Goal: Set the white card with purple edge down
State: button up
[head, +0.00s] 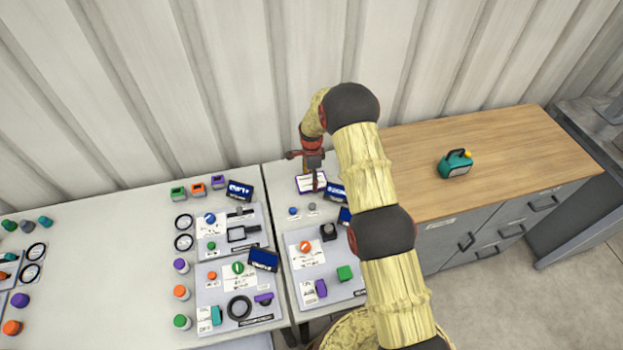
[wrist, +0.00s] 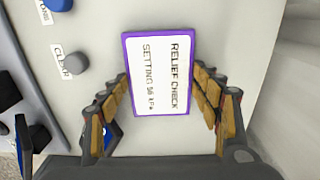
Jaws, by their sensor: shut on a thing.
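The white card with purple edge (head: 306,184) is at the back of the right-hand white table in the head view. In the wrist view the card (wrist: 148,72) lies between my two fingers, its printed face toward the camera, reading "RELIEF CHECK" and a setting line. My gripper (head: 313,174) reaches down over the card and is shut on it. In the wrist view the fingers of my gripper (wrist: 162,82) flank its long sides. I cannot tell whether the card touches the table top.
A grey knob (wrist: 75,63) and a blue knob (head: 292,210) are close by. A dark blue card (head: 336,192) is just right of the held card. A grey panel (head: 345,285) with coloured parts is in front. The wooden cabinet top (head: 500,140) holds a teal can (head: 456,164).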

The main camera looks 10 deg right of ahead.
jog(key=o, duration=1.3)
jog(key=shift+c, duration=0.2)
jog(key=s+r+n+t, duration=0.1)
jog(key=s+r+n, duration=0.15)
jog(key=r, duration=1.15)
jog(key=s+r+n, duration=0.2)
jog(key=s+r, duration=0.1)
jog(key=r, duration=1.2)
jog(key=s+r+n+t, duration=0.2)
jog(key=s+r+n, duration=0.2)
jog(key=s+r, duration=0.75)
jog(key=s+r+n+t, duration=0.1)
jog(key=s+r+n, duration=0.1)
jog(key=s, duration=0.6)
jog(key=s+r+n, duration=0.2)
jog(key=s+n, duration=0.2)
jog(key=s, duration=0.5)
jog(key=s+r+n+t, duration=0.1)
jog(key=s+r+n, duration=0.1)
jog(key=s, duration=0.6)
jog(key=shift+s+r+n+t, duration=0.3)
jog(key=shift+n, duration=0.45)
